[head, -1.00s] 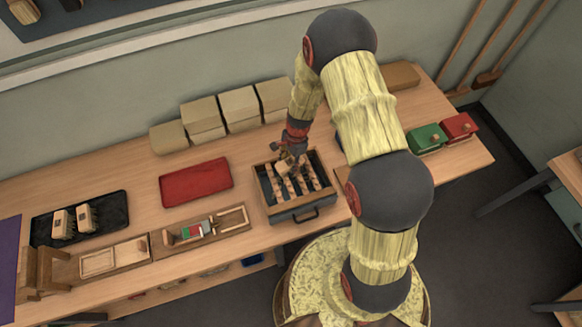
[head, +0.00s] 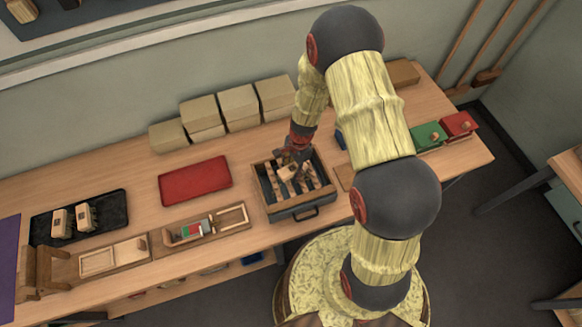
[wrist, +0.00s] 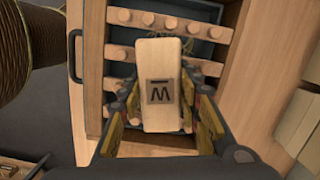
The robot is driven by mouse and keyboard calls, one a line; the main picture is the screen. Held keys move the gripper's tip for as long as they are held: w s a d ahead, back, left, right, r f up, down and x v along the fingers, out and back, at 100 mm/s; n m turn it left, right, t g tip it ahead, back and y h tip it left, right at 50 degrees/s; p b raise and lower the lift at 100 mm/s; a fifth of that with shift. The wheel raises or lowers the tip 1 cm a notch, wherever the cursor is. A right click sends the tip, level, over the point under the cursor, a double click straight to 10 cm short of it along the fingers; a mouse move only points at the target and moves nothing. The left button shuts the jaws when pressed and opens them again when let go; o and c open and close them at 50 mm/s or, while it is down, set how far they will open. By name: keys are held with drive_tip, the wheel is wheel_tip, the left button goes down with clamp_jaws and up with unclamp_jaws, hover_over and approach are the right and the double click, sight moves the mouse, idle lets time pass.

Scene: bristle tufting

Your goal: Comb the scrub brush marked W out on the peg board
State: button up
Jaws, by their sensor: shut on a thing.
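My gripper (head: 293,163) is shut on a pale wooden brush block (wrist: 158,115), which also shows in the head view (head: 287,172). Its top face carries a dark mark that reads as a W with a bar above it in the wrist view. The peg board (wrist: 200,28) has rows of round wooden pegs in a dark wood-rimmed box (head: 262,200). The brush is over the middle of the board. I cannot tell whether the bristles touch the pegs.
Two more brushes (head: 61,223) stand on a black tray (head: 115,228) at the left. A red tray (head: 195,180) and a wooden tray with small items (head: 233,217) lie left of the peg board. Boxes (head: 238,107) line the wall. Green (head: 427,137) and red (head: 458,124) boxes stand right.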

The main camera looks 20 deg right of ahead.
drive_tip(key=shift+s+f+b, duration=0.2)
drive_tip(key=shift+s+b, duration=0.3)
drive_tip(key=shift+s, duration=1.45)
drive_tip(key=shift+w+r+p, duration=0.15)
drive_tip(key=shift+w+p, duration=0.7)
drive_tip(key=shift+w, duration=1.4)
drive_tip(key=shift+c, duration=0.4)
drive_tip(key=s, duration=0.4)
drive_tip(key=shift+s+r, duration=0.1)
